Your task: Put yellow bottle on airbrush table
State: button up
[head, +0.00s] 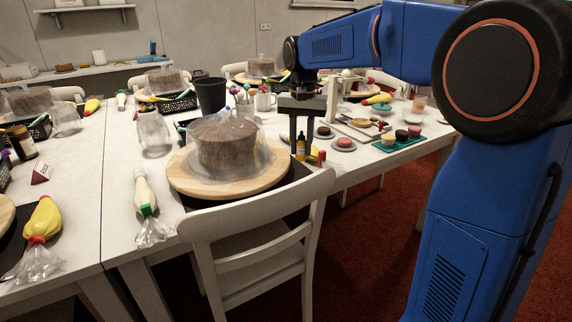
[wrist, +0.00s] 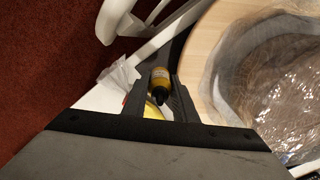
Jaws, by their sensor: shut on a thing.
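The yellow bottle (head: 301,148) is small, with a dark top, and looks upright just right of the wooden cake turntable. My gripper (head: 301,157) reaches down from above with one finger on each side of it, shut on it. In the wrist view the bottle (wrist: 160,78) shows between the two fingers of my gripper (wrist: 161,82). I cannot tell whether its base touches the table. A side table (head: 108,71) along the back wall carries a blue tool (head: 153,48) that may be the airbrush; its detail is too small to tell.
A film-wrapped cake (head: 228,146) on a round wooden board (head: 190,184) is close left of my gripper. A white chair (head: 262,226) stands in front. A yellow piping bag (head: 316,155) lies beside the bottle. Small cakes on a green mat (head: 398,143) are to the right.

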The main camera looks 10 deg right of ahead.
jog(key=shift+f, duration=2.95)
jog(key=shift+f, duration=0.1)
jog(key=o, duration=0.8)
jog(key=shift+c, duration=0.2)
